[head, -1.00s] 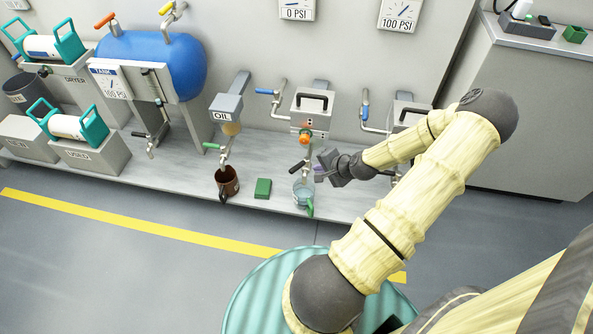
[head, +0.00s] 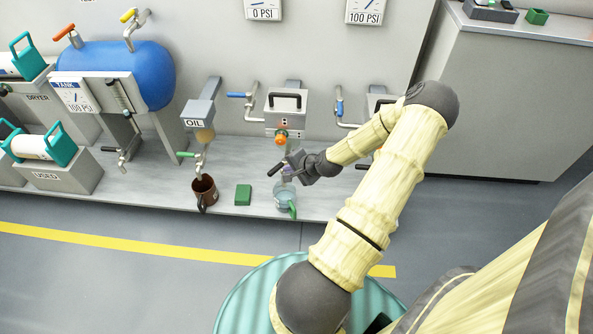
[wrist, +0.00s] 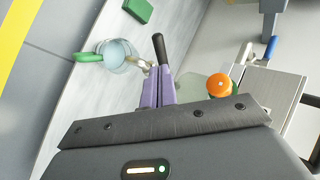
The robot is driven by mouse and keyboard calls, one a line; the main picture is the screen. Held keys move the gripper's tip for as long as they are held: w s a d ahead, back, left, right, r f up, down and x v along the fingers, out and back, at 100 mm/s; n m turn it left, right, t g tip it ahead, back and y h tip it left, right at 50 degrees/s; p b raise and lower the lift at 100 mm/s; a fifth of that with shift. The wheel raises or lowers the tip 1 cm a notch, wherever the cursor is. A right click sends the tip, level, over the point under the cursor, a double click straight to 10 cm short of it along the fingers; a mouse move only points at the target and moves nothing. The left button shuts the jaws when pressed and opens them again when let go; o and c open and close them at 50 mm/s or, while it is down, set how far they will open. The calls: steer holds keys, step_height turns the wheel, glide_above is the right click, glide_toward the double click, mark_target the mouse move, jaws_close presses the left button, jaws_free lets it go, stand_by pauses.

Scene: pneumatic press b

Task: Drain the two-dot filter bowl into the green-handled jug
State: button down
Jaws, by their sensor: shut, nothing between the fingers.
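The green-handled jug (head: 284,197) is clear with pale blue showing. It stands on the bench under the middle filter unit (head: 290,118), and also shows in the wrist view (wrist: 116,53). A black-handled drain lever (head: 275,169) sits above the jug; its handle (wrist: 160,48) points away past my fingers in the wrist view. My gripper (head: 289,171) has purple fingers (wrist: 159,84), shut and empty, close beside the lever; contact is unclear. An orange knob (head: 281,140) is under the unit. The bowl is mostly hidden behind my gripper, and I cannot read its dots.
A green block (head: 243,194) and a brown jug (head: 204,192) stand left of the clear jug. A blue-handled valve (head: 238,95) is on the pipe left of the unit. Another filter unit (head: 380,103) is partly behind my arm.

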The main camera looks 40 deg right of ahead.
mark_target(275, 170)
steer(key=b+x, duration=0.3)
steer(key=x, duration=0.4)
steer(key=shift+f, duration=0.1)
steer(key=shift+w, duration=0.1)
steer(key=shift+d, duration=0.1)
